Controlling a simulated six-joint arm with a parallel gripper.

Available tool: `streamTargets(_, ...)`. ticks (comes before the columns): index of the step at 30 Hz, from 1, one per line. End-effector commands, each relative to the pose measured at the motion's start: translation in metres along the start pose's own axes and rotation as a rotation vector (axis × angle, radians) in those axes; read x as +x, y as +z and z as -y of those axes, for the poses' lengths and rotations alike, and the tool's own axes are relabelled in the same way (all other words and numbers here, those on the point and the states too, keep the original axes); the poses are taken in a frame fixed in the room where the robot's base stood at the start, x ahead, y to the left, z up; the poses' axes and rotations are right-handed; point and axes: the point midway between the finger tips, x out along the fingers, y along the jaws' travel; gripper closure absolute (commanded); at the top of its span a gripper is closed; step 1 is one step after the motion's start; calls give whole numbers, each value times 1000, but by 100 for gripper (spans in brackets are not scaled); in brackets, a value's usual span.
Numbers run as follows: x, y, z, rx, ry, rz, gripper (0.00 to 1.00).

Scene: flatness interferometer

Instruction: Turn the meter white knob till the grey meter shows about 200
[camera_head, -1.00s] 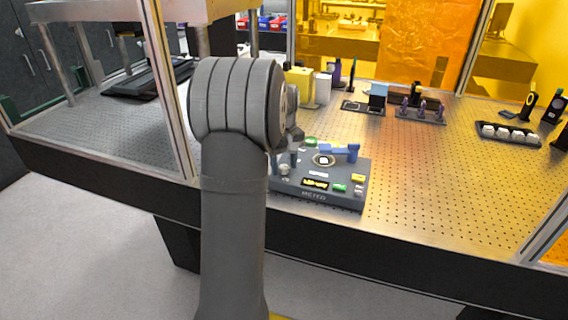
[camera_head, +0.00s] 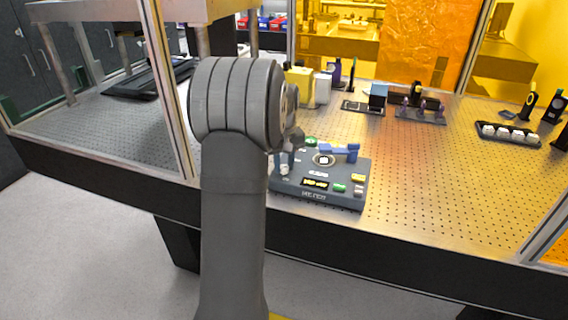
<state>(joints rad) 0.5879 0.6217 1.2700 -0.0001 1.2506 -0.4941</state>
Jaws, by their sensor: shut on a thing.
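The grey meter (camera_head: 325,201) is a dark grey box near the front edge of the table. On it are a round dial with a white centre (camera_head: 324,160), a blue lever-like part (camera_head: 345,153), a yellow-lettered black display (camera_head: 315,184), and green and yellow labels. The display is too small to read. The white knob (camera_head: 285,170) is at the meter's left side, mostly covered by my gripper (camera_head: 284,165). My gripper is shut on the white knob, its fingers pointing down. My own arm hides part of the meter's left side.
A tray with several white pieces (camera_head: 510,134) lies at the right. Behind the meter stand a yellow block (camera_head: 299,87), a blue block (camera_head: 377,95) and a holder with purple parts (camera_head: 421,112). A metal frame post (camera_head: 172,90) rises at the left. The perforated table right of the meter is clear.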

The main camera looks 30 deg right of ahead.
Motion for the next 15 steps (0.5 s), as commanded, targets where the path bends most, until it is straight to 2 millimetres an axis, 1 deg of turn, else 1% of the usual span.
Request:
streamTargets(2, -1, 0, 0, -1, 1, -2, 96)
streamTargets(3, -1, 0, 0, -1, 1, -2, 67)
streamTargets(5, -1, 0, 0, -1, 1, -2, 56)
streamTargets(6, -1, 0, 0, -1, 1, -2, 51)
streamTargets(15, -2, 0, 0, -1, 1, -2, 51)
